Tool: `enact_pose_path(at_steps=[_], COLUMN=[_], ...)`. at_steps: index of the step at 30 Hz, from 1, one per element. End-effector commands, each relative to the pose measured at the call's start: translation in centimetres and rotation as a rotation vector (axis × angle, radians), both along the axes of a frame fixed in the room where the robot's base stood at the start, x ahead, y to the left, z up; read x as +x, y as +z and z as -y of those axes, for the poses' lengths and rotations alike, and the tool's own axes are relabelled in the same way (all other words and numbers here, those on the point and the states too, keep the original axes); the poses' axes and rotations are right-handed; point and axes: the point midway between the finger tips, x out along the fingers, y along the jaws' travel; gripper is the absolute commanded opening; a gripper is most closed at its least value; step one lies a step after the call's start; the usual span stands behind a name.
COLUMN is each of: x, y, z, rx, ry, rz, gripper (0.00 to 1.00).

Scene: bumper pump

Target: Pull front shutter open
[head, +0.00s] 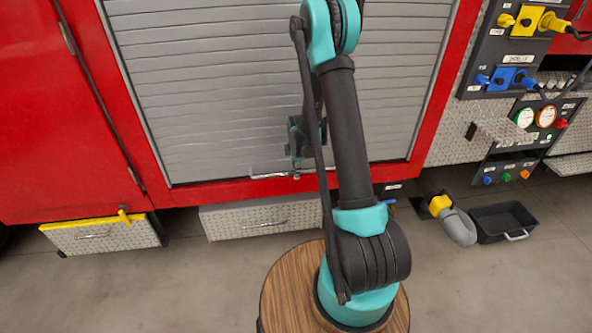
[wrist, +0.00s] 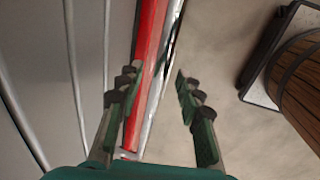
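The front shutter (head: 220,90) is a grey slatted panel in a red frame, down to the frame's bottom edge in the head view. A small silver handle (head: 268,173) shows at its lower edge, partly hidden behind my arm. My gripper (head: 297,172) is low in front of the shutter, near that handle. In the wrist view my gripper (wrist: 157,88) has its two fingers apart with nothing held. The shutter's slats (wrist: 60,70) are on the left there. The red frame edge (wrist: 148,50) and a silver strip run beyond the fingers; I cannot tell if they touch.
A yellow-topped drawer (head: 105,237) juts out at lower left, and a metal drawer (head: 262,217) sits below the shutter. At right are a pump panel (head: 520,140), a grey hose fitting (head: 460,226) and a black tray (head: 503,220).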

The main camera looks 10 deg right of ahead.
Motion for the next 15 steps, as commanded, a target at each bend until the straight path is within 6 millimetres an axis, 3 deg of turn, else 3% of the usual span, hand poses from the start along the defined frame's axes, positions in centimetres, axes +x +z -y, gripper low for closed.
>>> enact_pose_path(at_steps=[8,15], x=[0.0,0.0], y=[-0.07,-0.06], z=[0.0,0.0], rx=[0.0,0.0], ry=[0.0,0.0], rz=[0.0,0.0], gripper=[0.35,0.05])
